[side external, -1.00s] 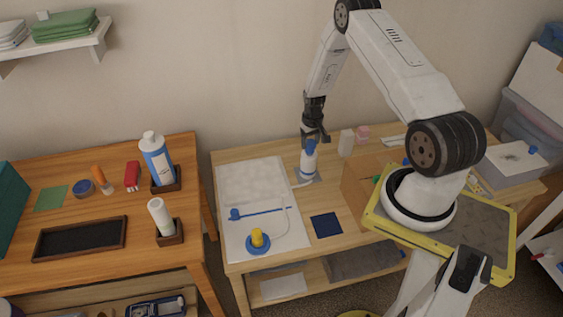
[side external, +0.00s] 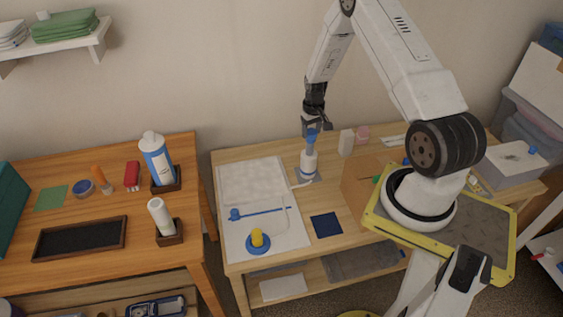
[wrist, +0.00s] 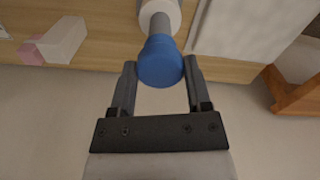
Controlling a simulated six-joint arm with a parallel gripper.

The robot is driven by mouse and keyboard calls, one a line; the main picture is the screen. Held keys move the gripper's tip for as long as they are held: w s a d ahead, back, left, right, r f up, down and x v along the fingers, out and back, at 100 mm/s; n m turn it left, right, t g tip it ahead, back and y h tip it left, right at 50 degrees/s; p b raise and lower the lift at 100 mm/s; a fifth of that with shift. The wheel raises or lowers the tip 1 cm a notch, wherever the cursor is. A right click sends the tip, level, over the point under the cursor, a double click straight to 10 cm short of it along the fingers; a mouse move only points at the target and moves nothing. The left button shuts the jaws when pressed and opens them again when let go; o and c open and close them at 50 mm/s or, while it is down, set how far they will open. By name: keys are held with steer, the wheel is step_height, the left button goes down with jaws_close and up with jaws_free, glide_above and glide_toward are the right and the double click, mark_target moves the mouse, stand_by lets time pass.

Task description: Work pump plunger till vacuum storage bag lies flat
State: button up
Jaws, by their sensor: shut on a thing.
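The pump (side external: 308,163) stands upright on the light wooden table, with a white body and a blue plunger handle (side external: 311,137). My gripper (side external: 313,129) is above it and shut on the handle. In the wrist view the blue handle (wrist: 160,62) sits between my fingertips (wrist: 160,72), with a grey rod (wrist: 158,22) showing between handle and body. The pale, see-through vacuum storage bag (side external: 252,183) lies left of the pump, with a blue strip (side external: 265,213) across it.
A dark blue square (side external: 326,225) lies on the table's near part. A darker wooden table (side external: 90,260) with bottles stands at left.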

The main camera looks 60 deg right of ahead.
steer(key=o, duration=1.3)
steer(key=shift+r, duration=0.1)
steer(key=shift+r, duration=3.8)
